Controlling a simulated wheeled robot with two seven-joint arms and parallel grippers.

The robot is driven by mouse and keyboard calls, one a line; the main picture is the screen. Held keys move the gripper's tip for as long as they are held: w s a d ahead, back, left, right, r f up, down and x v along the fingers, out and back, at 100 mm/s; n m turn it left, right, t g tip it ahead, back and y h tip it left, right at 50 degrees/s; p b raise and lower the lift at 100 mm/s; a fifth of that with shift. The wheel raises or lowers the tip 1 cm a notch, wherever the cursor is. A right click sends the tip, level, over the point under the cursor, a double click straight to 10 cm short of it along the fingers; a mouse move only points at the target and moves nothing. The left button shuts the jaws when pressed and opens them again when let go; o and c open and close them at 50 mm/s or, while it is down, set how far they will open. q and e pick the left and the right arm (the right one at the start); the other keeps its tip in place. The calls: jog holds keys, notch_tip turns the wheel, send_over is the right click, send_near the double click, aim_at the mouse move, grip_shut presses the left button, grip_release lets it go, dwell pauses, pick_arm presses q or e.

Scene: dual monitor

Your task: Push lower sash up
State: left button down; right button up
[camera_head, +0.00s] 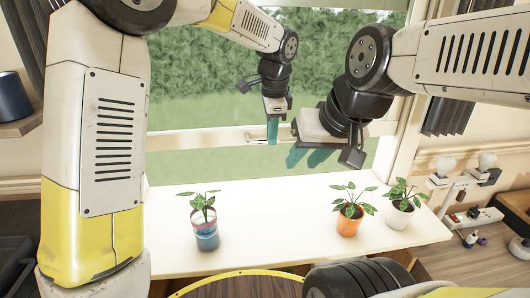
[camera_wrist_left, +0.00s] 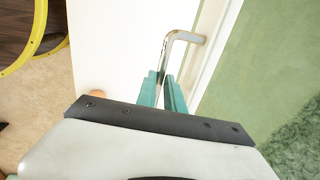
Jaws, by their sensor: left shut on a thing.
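The window's lower sash shows in the head view with its pale horizontal rail (camera_head: 215,138) across the opening. A green strip shows between this rail and the white sill. My left gripper (camera_head: 272,130) is at the middle of the rail, its teal fingers pointing down. In the left wrist view, the left gripper's fingers (camera_wrist_left: 162,92) are shut on a bent silver handle (camera_wrist_left: 176,42) that joins the white frame. My right gripper (camera_head: 308,157) is right of and lower than the left one, in front of the rail. Its teal fingers are apart and nothing shows between them.
A wooden desk with small items (camera_head: 470,218) is at right. The sill's middle is clear.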

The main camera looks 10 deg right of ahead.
pick_arm(q)
jog(key=shift+r, duration=2.8)
jog(key=c, duration=1.5)
grip_release()
jog(key=shift+o, duration=0.2)
jog(key=shift+r, duration=0.35)
jog(key=s+a+r, duration=0.1)
jog(key=s+r, duration=0.1)
jog(key=s, duration=0.6)
jog(key=s+a+r, duration=0.2)
jog(key=s, duration=0.5)
jog(key=shift+s+a, duration=0.15)
jog(key=shift+s, duration=0.2)
jog(key=shift+r, duration=0.1)
